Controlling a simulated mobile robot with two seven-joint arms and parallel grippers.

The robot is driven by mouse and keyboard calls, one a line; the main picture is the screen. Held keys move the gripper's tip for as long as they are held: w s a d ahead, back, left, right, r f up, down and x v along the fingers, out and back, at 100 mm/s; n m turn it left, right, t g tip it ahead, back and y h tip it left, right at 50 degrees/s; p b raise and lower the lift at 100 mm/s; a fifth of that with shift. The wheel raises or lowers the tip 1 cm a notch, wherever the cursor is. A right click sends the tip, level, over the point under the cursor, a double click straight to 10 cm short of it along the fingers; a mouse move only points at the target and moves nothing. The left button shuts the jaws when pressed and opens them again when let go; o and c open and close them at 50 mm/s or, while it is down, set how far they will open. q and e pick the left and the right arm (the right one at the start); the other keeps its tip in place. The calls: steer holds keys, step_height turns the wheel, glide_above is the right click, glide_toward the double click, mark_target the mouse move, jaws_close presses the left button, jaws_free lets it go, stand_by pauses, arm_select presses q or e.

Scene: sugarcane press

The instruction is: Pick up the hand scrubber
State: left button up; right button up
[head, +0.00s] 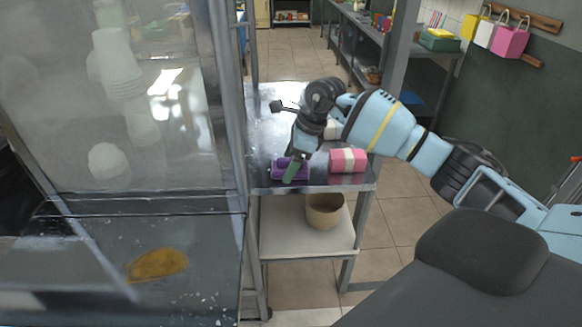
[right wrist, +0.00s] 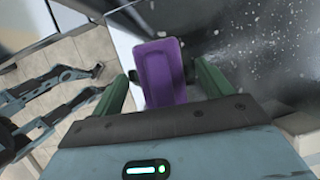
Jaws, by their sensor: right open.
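The hand scrubber appears to be the purple block (head: 284,167) on the metal shelf top, near its front edge. My right gripper (head: 292,168) is over it in the head view, and one green finger covers part of it. In the right wrist view, the purple scrubber (right wrist: 162,72) lies between the two green fingers of my right gripper (right wrist: 162,85). The fingers stand apart, with a gap on each side of the scrubber. My left gripper is not in the head view.
A pink and cream block (head: 347,160) sits right of the scrubber on the metal shelf top (head: 330,183). A tan bowl (head: 324,211) stands on the lower shelf. A glass-sided cabinet (head: 150,100) with stacked cups is close on the left. Tiled floor is open to the right.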

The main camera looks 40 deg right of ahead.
mark_target(285, 159)
steer(key=shift+f, duration=0.1)
steer(key=c, duration=1.1)
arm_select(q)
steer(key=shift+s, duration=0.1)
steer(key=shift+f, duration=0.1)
arm_select(e)
steer(key=shift+r, duration=0.55)
step_height(285, 159, up, 2)
steer(key=shift+r+b, duration=0.2)
steer(key=shift+b, duration=0.1)
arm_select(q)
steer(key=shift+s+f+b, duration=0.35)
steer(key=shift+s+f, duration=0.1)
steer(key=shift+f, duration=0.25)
arm_select(e)
steer(key=s+a, duration=0.3)
steer(key=a, duration=0.1)
steer(key=s+a+r, duration=0.1)
steer(key=s+a, duration=0.6)
steer(key=a, duration=0.1)
steer(key=shift+s+a+r, duration=0.15)
steer(key=shift+r, duration=0.1)
